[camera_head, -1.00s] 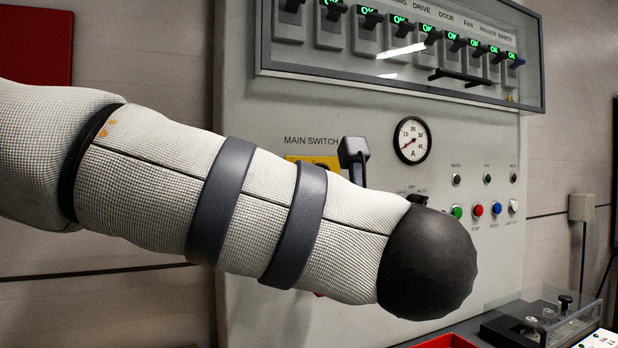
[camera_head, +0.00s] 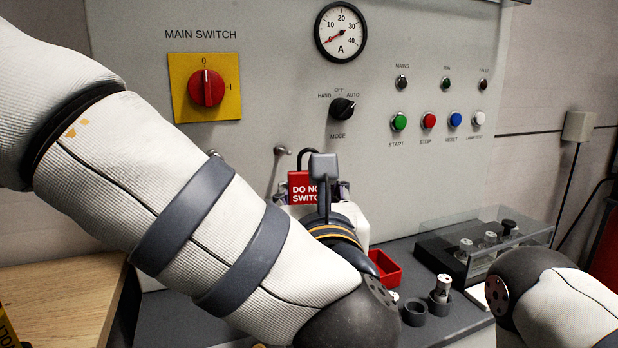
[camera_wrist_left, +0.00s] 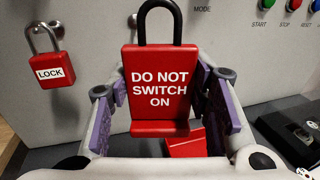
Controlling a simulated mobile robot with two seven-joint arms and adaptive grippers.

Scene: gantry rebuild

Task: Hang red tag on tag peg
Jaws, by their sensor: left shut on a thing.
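The red tag (camera_head: 301,187), lettered "DO NOT SWITCH ON", is upright in front of the panel. In the left wrist view the tag (camera_wrist_left: 158,88) faces me between the purple pads of my left gripper (camera_wrist_left: 163,108), which is shut on it. Its dark loop rises above the plate. A grey peg (camera_head: 282,150) sticks out of the panel just left of the loop in the head view. It shows small in the left wrist view (camera_wrist_left: 132,20), beside the loop; the loop looks apart from it. My right gripper is outside the views.
A red padlock (camera_wrist_left: 48,71) marked "LOCK" hangs left of the tag. The main switch (camera_head: 206,88), mode knob (camera_head: 342,107) and push buttons (camera_head: 428,120) are on the panel. Below are a red tray (camera_head: 386,270) and a clear-covered box (camera_head: 480,243).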

